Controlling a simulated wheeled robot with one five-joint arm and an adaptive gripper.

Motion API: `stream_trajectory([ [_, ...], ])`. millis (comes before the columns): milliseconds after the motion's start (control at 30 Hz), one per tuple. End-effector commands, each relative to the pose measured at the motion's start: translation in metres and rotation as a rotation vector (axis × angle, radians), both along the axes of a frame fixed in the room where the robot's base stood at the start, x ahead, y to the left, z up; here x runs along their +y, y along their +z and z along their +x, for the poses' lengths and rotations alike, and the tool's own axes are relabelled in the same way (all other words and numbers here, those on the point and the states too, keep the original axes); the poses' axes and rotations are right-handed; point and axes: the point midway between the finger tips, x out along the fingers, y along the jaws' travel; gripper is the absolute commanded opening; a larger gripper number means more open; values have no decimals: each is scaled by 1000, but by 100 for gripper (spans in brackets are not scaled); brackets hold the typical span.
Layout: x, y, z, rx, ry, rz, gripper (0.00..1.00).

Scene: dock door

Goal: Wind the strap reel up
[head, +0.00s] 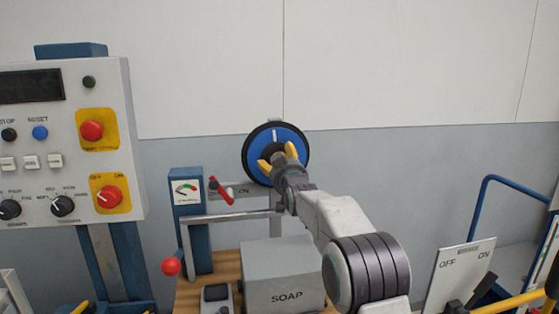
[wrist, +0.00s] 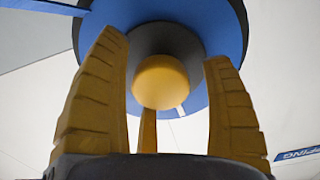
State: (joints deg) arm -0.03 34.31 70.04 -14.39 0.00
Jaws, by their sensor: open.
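The strap reel (head: 291,139) is a blue disc with a black rim and a white mark near its top, mounted at the wall. It also shows in the wrist view (wrist: 224,30), with a dark hub (wrist: 190,45) and a round yellow knob (wrist: 161,82) at its centre. My gripper (head: 277,157) is in front of the reel's hub. In the wrist view my gripper (wrist: 170,85) is open, its yellow fingers standing left and right of the knob with gaps on both sides. In the head view my gripper hides the knob and part of the hub.
A control panel (head: 75,145) with buttons and knobs stands at the left. Below the reel are a gauge post (head: 187,222), a red-handled lever (head: 222,192), a grey rail (head: 235,216) and a soap box (head: 285,278). An OFF/ON switch board (head: 460,268) is at the lower right.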

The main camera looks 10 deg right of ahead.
Motion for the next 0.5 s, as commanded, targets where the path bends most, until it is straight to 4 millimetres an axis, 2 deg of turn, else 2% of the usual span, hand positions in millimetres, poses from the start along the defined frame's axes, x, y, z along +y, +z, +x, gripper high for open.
stream_trajectory([
  [467,0,0,4,1,0,0,74],
  [500,0,0,4,1,0,0,71],
])
